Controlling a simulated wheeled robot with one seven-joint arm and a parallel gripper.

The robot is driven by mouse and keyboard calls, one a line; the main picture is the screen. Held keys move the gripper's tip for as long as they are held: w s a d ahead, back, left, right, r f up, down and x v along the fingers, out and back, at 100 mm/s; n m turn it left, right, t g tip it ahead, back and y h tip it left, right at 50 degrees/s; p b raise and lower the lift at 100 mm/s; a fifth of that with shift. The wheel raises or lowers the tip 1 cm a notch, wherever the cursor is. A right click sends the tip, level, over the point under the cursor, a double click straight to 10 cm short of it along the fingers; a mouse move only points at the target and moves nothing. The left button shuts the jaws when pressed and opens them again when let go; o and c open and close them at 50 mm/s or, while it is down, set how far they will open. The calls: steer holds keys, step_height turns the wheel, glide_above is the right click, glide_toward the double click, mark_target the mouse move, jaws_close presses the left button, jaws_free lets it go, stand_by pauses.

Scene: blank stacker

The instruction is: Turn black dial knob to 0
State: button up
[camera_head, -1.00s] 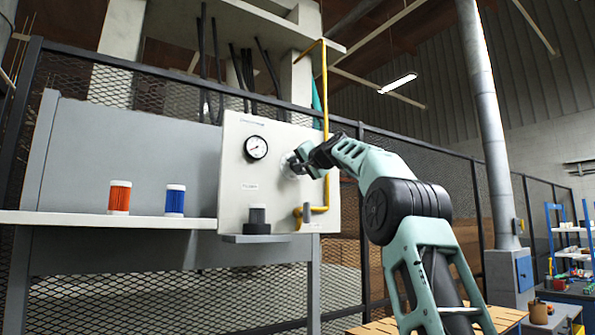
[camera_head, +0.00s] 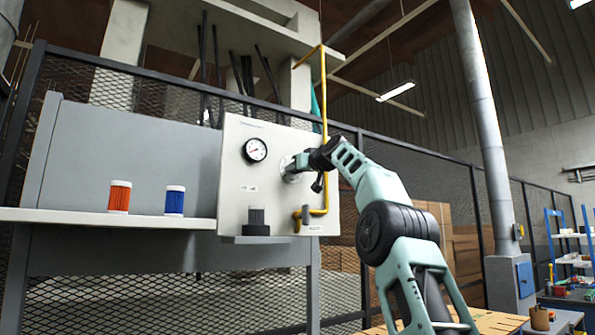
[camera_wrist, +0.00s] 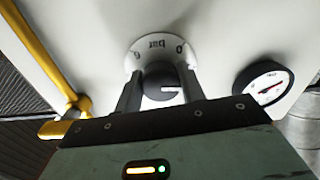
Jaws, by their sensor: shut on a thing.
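A white pointer line on the knob points to the right in that view. My gripper (camera_wrist: 158,88) is shut on the knob, one finger on each side of it. In the head view my gripper (camera_head: 300,166) is at the white panel (camera_head: 270,180), to the right of the gauge, and mostly hides the knob. The pressure gauge (camera_head: 255,150) has a red needle; it also shows in the wrist view (camera_wrist: 264,85).
A yellow pipe (camera_head: 325,120) runs down the panel's right side, close to my gripper. Orange (camera_head: 119,196) and blue (camera_head: 175,200) cylinders stand on the left shelf.

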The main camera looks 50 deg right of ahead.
steer(key=n, duration=0.5)
steer(key=shift+d+f+n, duration=0.15)
steer(key=shift+n, duration=2.35)
steer(key=o, duration=1)
steer(key=shift+s, duration=0.15)
